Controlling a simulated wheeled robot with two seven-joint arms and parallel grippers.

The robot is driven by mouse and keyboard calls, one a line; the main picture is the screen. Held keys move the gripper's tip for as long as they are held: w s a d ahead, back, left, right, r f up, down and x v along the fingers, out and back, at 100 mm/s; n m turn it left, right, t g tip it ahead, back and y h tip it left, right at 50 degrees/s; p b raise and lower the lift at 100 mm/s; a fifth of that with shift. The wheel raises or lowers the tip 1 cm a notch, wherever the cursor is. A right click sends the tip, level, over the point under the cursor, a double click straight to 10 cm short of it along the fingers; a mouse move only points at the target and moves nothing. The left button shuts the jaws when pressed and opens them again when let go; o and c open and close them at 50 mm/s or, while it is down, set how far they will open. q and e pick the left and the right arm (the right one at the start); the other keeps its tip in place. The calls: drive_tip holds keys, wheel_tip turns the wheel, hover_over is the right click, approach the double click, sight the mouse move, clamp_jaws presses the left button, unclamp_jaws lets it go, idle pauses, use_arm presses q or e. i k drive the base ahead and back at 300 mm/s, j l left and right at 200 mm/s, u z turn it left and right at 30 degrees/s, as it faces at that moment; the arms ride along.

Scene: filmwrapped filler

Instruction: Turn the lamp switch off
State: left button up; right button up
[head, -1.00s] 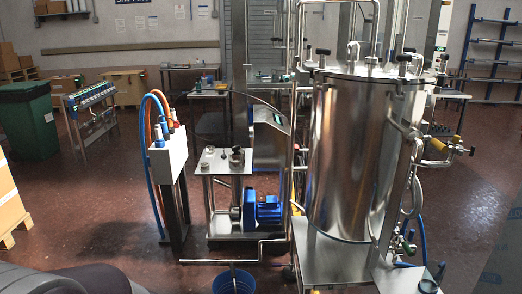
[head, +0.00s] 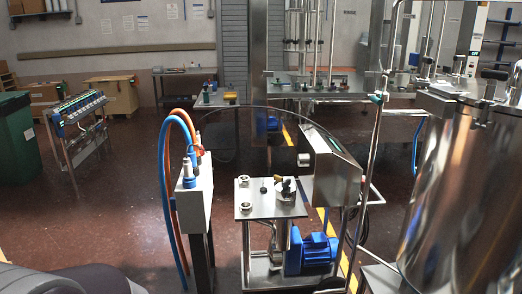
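I cannot make out a lamp or a lamp switch with certainty in the head view. A pale box on a dark post (head: 194,205) stands left of centre, with plugs on top and blue and orange hoses looping from it. A slanted steel cabinet (head: 338,180) stands right of it, its front panel seen at an angle. Neither of my grippers shows in this view.
A wheeled steel cart (head: 270,208) carries fittings, with a blue motor (head: 312,254) below. A large steel tank (head: 465,200) blocks the right side. A green bin (head: 18,140) and a slanted rack (head: 82,125) stand left. Red-brown floor (head: 110,215) is open between.

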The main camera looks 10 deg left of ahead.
sight(172, 200)
drive_tip(key=j, duration=0.65)
drive_tip(key=k+j, duration=0.1)
drive_tip(key=j, duration=0.55)
drive_tip(key=k+j, duration=0.1)
drive_tip(key=j, duration=1.2)
drive_tip(key=k+j+z, duration=0.1)
drive_tip(key=j, duration=0.55)
drive_tip(key=i+j+z, duration=0.2)
drive_tip(key=i+j, duration=0.4)
drive_tip(key=i, duration=0.15)
drive_tip(key=i+j+z, duration=0.25)
drive_tip(key=i+j, duration=0.35)
drive_tip(key=i, duration=0.35)
drive_tip(key=i+j+z, duration=0.25)
drive_tip(key=i+j, duration=0.55)
drive_tip(key=i, duration=0.1)
